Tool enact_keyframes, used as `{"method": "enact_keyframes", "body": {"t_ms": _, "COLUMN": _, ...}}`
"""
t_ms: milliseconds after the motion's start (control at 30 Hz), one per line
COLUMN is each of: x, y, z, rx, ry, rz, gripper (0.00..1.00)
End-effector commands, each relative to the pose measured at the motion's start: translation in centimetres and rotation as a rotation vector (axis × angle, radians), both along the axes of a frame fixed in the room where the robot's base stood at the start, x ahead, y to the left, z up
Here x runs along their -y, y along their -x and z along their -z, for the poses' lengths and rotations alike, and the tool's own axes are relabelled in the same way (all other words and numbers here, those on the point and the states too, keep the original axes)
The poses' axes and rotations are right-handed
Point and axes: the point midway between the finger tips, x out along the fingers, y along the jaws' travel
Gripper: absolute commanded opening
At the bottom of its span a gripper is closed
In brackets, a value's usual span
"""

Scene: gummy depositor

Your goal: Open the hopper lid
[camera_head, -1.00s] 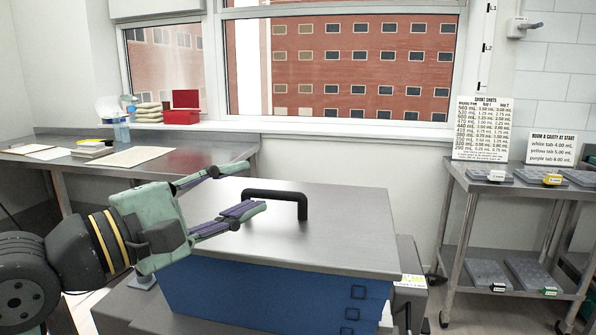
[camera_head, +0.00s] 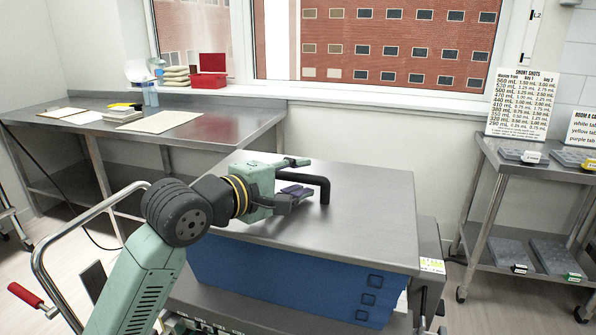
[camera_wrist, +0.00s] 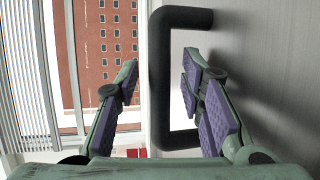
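The hopper lid (camera_head: 365,220) is a flat grey metal plate lying shut on the blue hopper body (camera_head: 285,277) in the head view. A black U-shaped handle (camera_head: 325,188) stands up from the lid. My gripper (camera_head: 303,177) is at the handle, low over the lid. In the wrist view the handle (camera_wrist: 160,85) runs upright in the picture between my two spread fingers (camera_wrist: 160,72), with the right finger on the lid side of the bar. Gaps show on both sides of the bar, so my gripper is open. The finger pads are purple.
A steel side table (camera_head: 215,115) with papers stands at the back left. A rack (camera_head: 475,190) with trays and signs stands on the right. A bent metal rail (camera_head: 45,245) and a red-handled lever (camera_head: 25,295) are at the lower left. Clear air is above the lid.

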Motion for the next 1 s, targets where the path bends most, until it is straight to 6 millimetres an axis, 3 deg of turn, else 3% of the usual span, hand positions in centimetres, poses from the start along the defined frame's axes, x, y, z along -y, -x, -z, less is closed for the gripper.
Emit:
{"method": "enact_keyframes", "body": {"t_ms": 300, "x": 0.23, "y": -0.26, "z": 0.12, "rx": 0.0, "ry": 0.0, "rz": 0.0, "gripper": 0.35}}
{"method": "enact_keyframes", "body": {"t_ms": 833, "x": 0.21, "y": -0.23, "z": 0.09, "rx": 0.0, "ry": 0.0, "rz": 0.0, "gripper": 0.01}}
{"method": "enact_keyframes", "body": {"t_ms": 1000, "x": 0.21, "y": -0.23, "z": 0.08, "rx": 0.0, "ry": 0.0, "rz": 0.0, "gripper": 0.0}}
